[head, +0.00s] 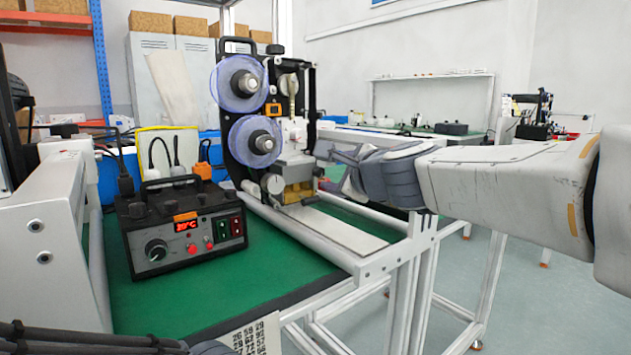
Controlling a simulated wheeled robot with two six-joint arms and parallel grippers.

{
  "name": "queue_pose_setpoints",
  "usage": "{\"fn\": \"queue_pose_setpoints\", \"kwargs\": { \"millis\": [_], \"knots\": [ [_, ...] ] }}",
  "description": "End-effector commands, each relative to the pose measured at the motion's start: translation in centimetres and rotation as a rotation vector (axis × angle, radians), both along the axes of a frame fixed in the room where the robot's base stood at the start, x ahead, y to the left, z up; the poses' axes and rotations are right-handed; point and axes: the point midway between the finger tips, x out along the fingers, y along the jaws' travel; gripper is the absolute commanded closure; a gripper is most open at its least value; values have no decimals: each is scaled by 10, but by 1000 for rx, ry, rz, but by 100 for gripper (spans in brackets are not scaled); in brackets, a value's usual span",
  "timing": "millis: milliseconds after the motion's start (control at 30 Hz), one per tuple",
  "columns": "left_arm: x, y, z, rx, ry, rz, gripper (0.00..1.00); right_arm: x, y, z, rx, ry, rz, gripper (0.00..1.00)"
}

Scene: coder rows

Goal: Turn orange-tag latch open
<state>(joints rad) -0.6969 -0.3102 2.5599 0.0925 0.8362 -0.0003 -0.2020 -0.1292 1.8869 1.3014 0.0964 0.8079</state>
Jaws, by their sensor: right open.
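The coder (238,145) stands upright on a green-topped bench, with two clear purple-tinted reels on its black plate. A small orange tag (273,109) sits on the plate to the right of the reels. A pale upright lever-like part (292,90) is just right of the tag; I cannot tell whether it is the latch or how it is turned. My right gripper (325,169) reaches in from the right, open, beside the lower right of the coder and below the tag. Nothing shows between its fingers.
A white rail (335,234) runs from the coder toward the front right. An orange part (203,160) is behind the box.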

Motion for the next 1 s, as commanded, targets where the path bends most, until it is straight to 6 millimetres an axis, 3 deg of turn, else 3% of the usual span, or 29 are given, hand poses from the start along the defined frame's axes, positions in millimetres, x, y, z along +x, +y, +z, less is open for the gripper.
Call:
{"fn": "queue_pose_setpoints", "kwargs": {
  "millis": [433,600,867,900,1000],
  "knots": [
    [0,0,-7,0,0,0,50,72,18,-18,-4,3,-3,40],
    [0,0,-7,0,0,0,50,83,23,-20,-4,1,-1,40],
    [0,0,-7,0,0,0,50,85,25,-20,-5,1,0,40],
    [0,0,-7,0,0,0,50,85,25,-20,-5,1,0,44],
    [0,0,-7,0,0,0,50,84,25,-20,-5,1,0,83]
  ]
}}
